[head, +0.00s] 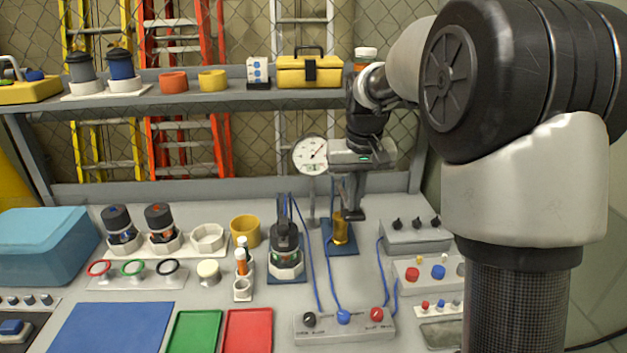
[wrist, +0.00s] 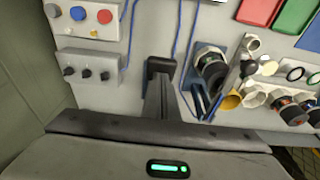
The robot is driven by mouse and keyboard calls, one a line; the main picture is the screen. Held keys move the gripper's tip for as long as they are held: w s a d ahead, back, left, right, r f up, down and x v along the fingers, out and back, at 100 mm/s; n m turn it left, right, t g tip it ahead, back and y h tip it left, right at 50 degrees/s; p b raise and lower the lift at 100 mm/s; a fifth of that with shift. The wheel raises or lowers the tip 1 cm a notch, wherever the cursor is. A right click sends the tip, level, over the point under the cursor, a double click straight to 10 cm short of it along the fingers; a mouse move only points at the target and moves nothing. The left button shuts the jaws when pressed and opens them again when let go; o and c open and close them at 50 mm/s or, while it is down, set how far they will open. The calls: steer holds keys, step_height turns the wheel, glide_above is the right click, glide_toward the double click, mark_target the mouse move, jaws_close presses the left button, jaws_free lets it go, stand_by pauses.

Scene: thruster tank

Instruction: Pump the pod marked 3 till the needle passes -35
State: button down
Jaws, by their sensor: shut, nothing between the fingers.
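A black pod (head: 285,243) with a white base stands on a blue plate left of my gripper. It also shows in the wrist view (wrist: 211,66). No number 3 is legible on any pod. My gripper (head: 352,214) is shut and empty, pointing down over a second blue plate (head: 341,249) with an amber cylinder (head: 341,231). I cannot tell whether the fingertips touch the cylinder.
Two pods (head: 120,228) (head: 161,228) sit in white holders at left, beside an empty holder (head: 208,237). A grey box with black, blue and red knobs (head: 344,325) is at the front, with blue cables. Knob boxes (head: 415,236) (head: 428,275) stand at right. A shelf (head: 220,78) runs behind.

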step_height(320, 180, down, 11)
steer(key=b, duration=0.6)
step_height(320, 180, up, 14)
steer(key=p, duration=1)
steer(key=shift+f+p, duration=0.2)
steer(key=shift+p, duration=0.1)
step_height(320, 180, down, 14)
steer(key=r+b, duration=0.1)
steer(key=b, duration=0.8)
step_height(320, 180, up, 13)
steer(key=p, duration=1)
steer(key=shift+p, duration=0.35)
